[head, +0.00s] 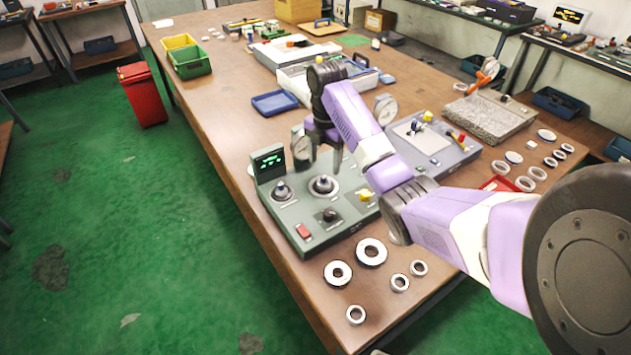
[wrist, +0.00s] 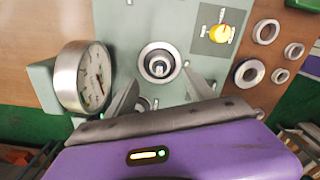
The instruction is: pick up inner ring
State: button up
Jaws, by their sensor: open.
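Several loose metal rings lie on the brown table in front of the green gauge station. Two are larger with dark faces (head: 328,275) (head: 361,246); the smaller, paler ones include one at the front (head: 347,317). They also show at the right of the wrist view, including a small ring (wrist: 287,50). A ring-shaped seat with a central post (head: 334,191) is on the station; it also shows in the wrist view (wrist: 145,70). I cannot tell which ring is the inner ring.
The green station (head: 310,247) carries a dial gauge (head: 302,150), knobs and a lit display. The dial (wrist: 90,78) stands close left of my fingers in the wrist view. More rings lie at the right (head: 526,184), near a granite block (head: 488,118). Bare table surrounds the front rings.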

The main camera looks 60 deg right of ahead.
aim_at(324, 177)
jog(key=shift+f+p, duration=0.55)
jog(key=shift+f, duration=3.05)
grip_shut()
